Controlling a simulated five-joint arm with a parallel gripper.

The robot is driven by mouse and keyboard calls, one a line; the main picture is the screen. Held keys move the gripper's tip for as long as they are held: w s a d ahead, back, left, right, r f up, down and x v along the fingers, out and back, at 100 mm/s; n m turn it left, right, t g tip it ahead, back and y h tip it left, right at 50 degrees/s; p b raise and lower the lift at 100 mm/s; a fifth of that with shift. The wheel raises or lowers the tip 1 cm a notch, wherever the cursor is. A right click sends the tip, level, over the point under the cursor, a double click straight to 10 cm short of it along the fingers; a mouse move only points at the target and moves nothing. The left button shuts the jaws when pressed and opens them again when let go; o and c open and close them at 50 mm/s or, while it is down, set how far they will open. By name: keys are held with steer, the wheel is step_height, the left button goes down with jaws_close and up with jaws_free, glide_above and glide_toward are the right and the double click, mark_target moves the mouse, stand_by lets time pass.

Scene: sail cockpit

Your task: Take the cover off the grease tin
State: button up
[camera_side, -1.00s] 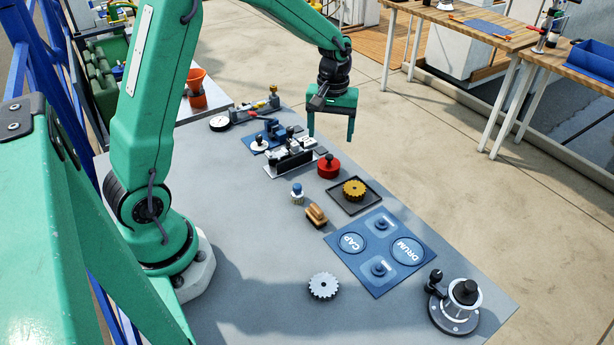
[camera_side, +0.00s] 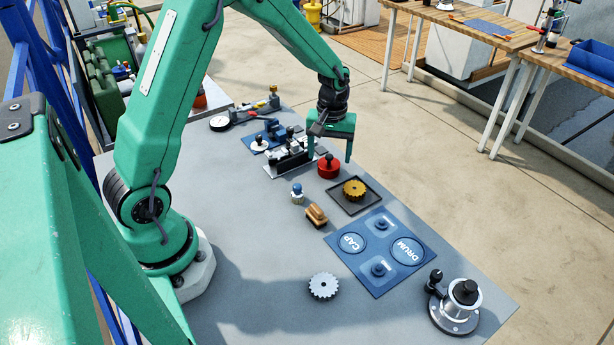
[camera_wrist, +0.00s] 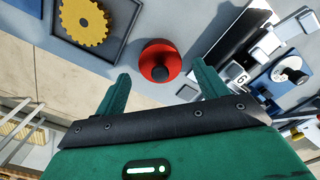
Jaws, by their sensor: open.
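My gripper (camera_side: 330,150) is open and empty, above the red tin in the side view. In the wrist view the two green fingers (camera_wrist: 160,85) are spread apart, with the tin beyond their tips and between their lines. The gripper does not touch the tin.
A yellow gear (camera_side: 354,188) lies in a dark tray (camera_side: 337,205) next to the tin. A block of small fittings (camera_side: 288,160) stands on the other side. A wooden brush (camera_side: 316,215), a blue-topped bottle (camera_side: 297,193), a blue mat (camera_side: 345,262) and a winch (camera_side: 457,308) are nearby.

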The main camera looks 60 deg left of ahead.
steer(key=shift+f, duration=0.7)
steer(key=c, duration=1.1)
steer(key=shift+o, duration=0.2)
